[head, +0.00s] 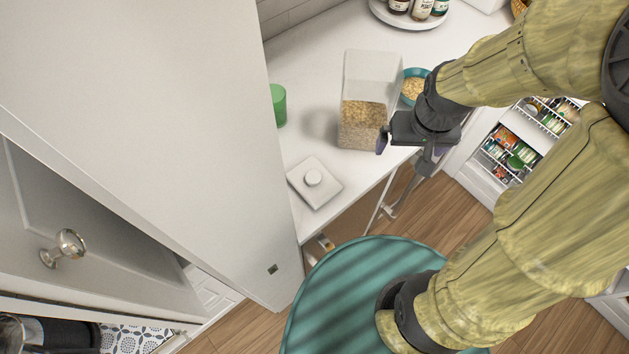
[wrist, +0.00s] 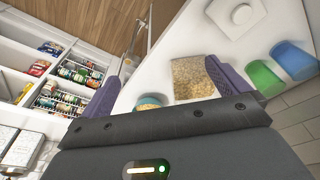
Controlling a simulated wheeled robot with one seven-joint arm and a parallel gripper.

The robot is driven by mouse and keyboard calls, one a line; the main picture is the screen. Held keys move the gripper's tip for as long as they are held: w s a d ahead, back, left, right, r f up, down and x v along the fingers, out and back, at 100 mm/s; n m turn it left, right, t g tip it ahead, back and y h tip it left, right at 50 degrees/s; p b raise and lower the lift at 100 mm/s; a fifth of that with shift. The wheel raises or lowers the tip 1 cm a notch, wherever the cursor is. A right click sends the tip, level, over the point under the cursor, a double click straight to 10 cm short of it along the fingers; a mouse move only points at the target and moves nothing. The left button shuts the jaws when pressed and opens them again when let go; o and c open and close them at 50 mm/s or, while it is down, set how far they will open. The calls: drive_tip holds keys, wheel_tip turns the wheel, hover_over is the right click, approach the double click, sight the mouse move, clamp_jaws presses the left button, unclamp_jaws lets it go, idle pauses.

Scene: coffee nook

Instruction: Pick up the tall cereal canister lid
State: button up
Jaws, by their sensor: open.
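The white square lid (head: 315,182) with a round knob lies flat on the white counter near its front edge in the head view. It also shows at the top of the wrist view (wrist: 242,14), partly cut off by the frame edge. The tall clear canister (head: 366,92), partly filled with cereal, stands open-topped on the counter behind and right of the lid; it shows between my fingers in the wrist view (wrist: 192,78). My gripper (head: 388,140) is open and empty, beside the canister's right side and apart from the lid, to its right.
A green cup (head: 278,104) stands left of the canister by the tall white cabinet (head: 130,110). A teal bowl of cereal (head: 414,86) sits right of the canister. A turntable with bottles (head: 410,16) is at the back. A teal round seat (head: 350,290) stands in front of the counter.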

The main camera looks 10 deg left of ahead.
drive_tip(key=w+a+f+n+g+b, duration=0.15)
drive_tip(key=a+n, duration=0.35)
drive_tip(key=a, duration=0.6)
drive_tip(key=n, duration=0.3)
hover_over(314, 176)
drive_tip(key=f, duration=0.1)
drive_tip(key=shift+f+g+b, duration=0.1)
drive_tip(key=shift+g+b, duration=0.25)
drive_tip(key=shift+b, duration=0.05)
drive_tip(key=shift+w+f, duration=0.1)
drive_tip(key=shift+f, duration=0.05)
drive_tip(key=f+p, duration=0.1)
drive_tip(key=f, duration=1)
drive_tip(key=shift+s, duration=0.2)
drive_tip(key=shift+f, duration=0.5)
